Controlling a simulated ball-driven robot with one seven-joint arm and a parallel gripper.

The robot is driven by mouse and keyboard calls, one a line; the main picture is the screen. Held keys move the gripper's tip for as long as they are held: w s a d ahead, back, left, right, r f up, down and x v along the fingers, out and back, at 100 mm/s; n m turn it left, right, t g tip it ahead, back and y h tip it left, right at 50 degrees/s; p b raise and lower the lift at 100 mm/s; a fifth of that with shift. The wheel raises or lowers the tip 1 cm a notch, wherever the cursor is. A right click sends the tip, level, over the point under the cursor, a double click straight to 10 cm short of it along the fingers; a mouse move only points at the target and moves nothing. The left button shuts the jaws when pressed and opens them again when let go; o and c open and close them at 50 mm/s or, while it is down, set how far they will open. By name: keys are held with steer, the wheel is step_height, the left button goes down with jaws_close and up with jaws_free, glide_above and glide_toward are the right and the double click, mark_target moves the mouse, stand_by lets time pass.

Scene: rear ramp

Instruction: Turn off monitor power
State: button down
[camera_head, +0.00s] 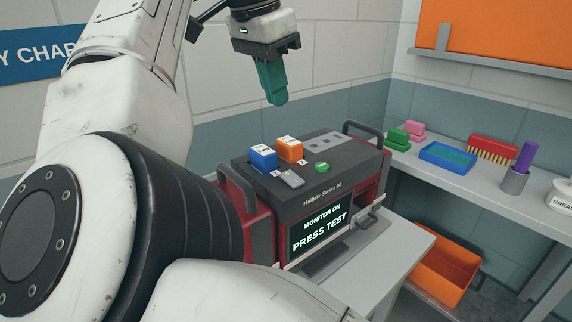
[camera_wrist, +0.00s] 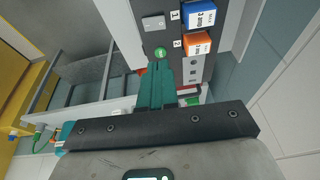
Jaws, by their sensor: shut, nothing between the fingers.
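The monitor (camera_head: 270,212) is a dark grey and red unit with handles, standing on a light grey table. Its front screen (camera_head: 320,222) reads "MONITOR ON" and "PRESS TEST". On its top are a blue block marked 1 (camera_head: 263,158), an orange block marked 2 (camera_head: 289,149), a grey rocker-like switch (camera_head: 288,179) and a green round button (camera_head: 322,168). My gripper (camera_head: 277,98) has teal fingers, shut and empty, pointing down above the monitor's back part. In the wrist view my fingertips (camera_wrist: 159,66) appear just below the green button (camera_wrist: 160,53); the grey switch (camera_wrist: 153,23) lies beyond it.
A shelf (camera_head: 430,165) at the right holds a blue tray (camera_head: 447,157), a red brush (camera_head: 491,149), a cup with a purple item (camera_head: 514,181) and green and pink blocks. An orange bin (camera_head: 443,272) sits below. Tiled walls stand behind the monitor.

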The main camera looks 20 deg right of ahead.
glide_above(290, 173)
steer(key=a, duration=0.1)
steer(key=f, duration=1.2)
steer(key=shift+s+b, duration=0.35)
steer(key=shift+b, duration=0.05)
steer(key=shift+w+f, duration=0.1)
steer(key=shift+f, duration=0.65)
